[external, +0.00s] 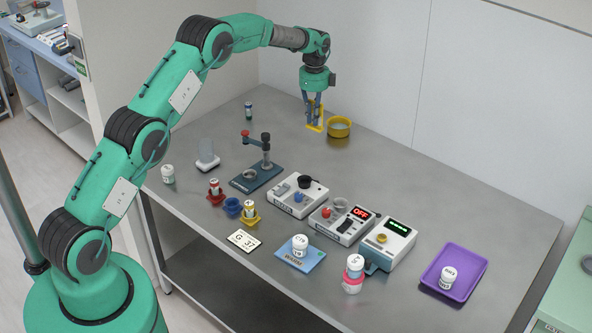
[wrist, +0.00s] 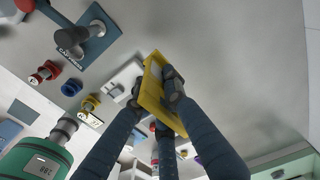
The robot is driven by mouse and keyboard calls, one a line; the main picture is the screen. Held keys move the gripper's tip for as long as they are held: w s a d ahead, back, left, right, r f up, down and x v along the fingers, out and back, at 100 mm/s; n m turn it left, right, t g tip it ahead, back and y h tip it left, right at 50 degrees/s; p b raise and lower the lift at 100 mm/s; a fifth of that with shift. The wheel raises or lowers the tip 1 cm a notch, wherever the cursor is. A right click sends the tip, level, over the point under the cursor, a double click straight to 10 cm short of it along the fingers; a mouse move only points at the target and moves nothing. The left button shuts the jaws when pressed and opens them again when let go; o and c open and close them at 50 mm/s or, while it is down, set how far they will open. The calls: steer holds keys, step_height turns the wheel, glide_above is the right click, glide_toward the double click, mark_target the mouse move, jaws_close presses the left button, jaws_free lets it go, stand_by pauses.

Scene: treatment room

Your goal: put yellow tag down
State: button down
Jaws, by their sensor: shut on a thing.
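The yellow tag (wrist: 153,90) is a flat yellow plate held between the fingers of my gripper (wrist: 156,88) in the wrist view. The tag is just left of a round yellow bowl (external: 339,127). I cannot tell whether the tag's lower edge touches the table.
A dark press stand (external: 256,178) is in front. Control boxes (external: 297,195), a white card (external: 244,241), a blue mat (external: 300,254) and a purple tray (external: 454,272) lie nearer the front. A small vial (external: 248,111) stands at the back left. Bare table (external: 430,195) is free at right.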

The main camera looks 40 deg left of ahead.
steer(key=r, duration=0.2)
steer(key=shift+s+a+r, duration=0.2)
steer(key=shift+a+r, duration=0.1)
steer(key=shift+a, duration=0.1)
steer(key=s+a+n+p, duration=0.1)
steer(key=s+a+n, duration=0.3)
steer(key=s+a, duration=0.7)
steer(key=s+a+n+p, duration=0.1)
steer(key=s+a+n, duration=0.3)
steer(key=s+a, duration=0.7)
steer(key=s+a+n+p, duration=0.1)
steer(key=s+a+n, duration=0.2)
steer(key=s+a, duration=0.35)
steer(key=s+a+n, duration=0.3)
steer(key=s+a, duration=0.1)
steer(key=s, duration=0.6)
steer(key=s+a+n+p, duration=0.1)
steer(key=s+a+n, duration=0.2)
steer(key=s+a, duration=0.35)
step_height(320, 180, down, 16)
steer(key=s+d, duration=0.1)
steer(key=s, duration=0.1)
steer(key=shift+d, duration=0.25)
steer(key=shift+a, duration=0.1)
steer(key=w+a, duration=0.3)
steer(key=w+a+f, duration=0.1)
steer(key=w+a, duration=0.6)
steer(key=shift+w+a+f, duration=0.15)
steer(key=shift+w, duration=0.25)
